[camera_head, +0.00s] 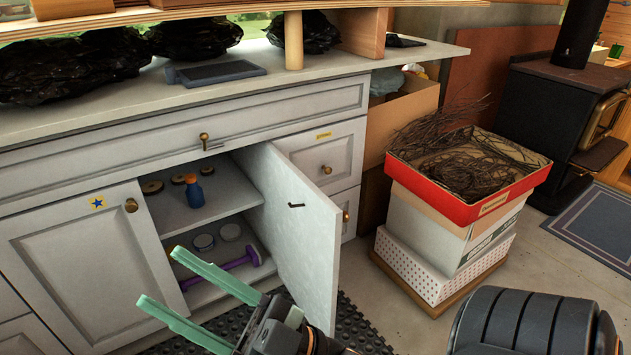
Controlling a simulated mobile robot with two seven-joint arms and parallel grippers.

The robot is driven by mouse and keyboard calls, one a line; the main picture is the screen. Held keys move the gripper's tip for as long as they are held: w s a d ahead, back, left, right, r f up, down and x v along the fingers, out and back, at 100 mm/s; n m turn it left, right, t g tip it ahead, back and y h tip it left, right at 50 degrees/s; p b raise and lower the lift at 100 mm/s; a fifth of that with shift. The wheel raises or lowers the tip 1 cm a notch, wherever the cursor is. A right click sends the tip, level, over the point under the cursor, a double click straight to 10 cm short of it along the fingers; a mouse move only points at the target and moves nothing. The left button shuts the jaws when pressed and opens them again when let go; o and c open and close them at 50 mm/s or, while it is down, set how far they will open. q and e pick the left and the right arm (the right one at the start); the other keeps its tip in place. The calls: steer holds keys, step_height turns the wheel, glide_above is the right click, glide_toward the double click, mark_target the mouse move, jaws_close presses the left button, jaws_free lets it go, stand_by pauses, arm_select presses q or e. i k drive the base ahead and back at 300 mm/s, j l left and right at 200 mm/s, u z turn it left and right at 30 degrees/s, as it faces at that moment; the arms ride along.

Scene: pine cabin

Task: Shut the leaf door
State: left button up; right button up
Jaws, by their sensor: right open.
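One cabinet door (303,245) stands wide open, swung out toward me from the right side of the opening. I see its plain pale inner face with a small dark hook on it; its outer face, and any leaf mark there, is hidden. The neighbouring door (90,260) on the left is shut and has a blue star on a yellow sticker. My right gripper (161,279) has two green fingers spread apart, empty, low in front of the cabinet and left of the open door's free edge. My left gripper is not in view.
The open cabinet (160,215) holds a blue bottle (194,190), tins and a purple dumbbell (222,270) on two shelves. Stacked boxes (440,260) with a red tray of twigs (470,200) stand right of the door. A black mat (365,335) lies below.

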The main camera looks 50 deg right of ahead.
mark_target(306, 223)
steer(key=i+l, duration=0.1)
steer(key=l, duration=2.5)
steer(key=i, duration=0.05)
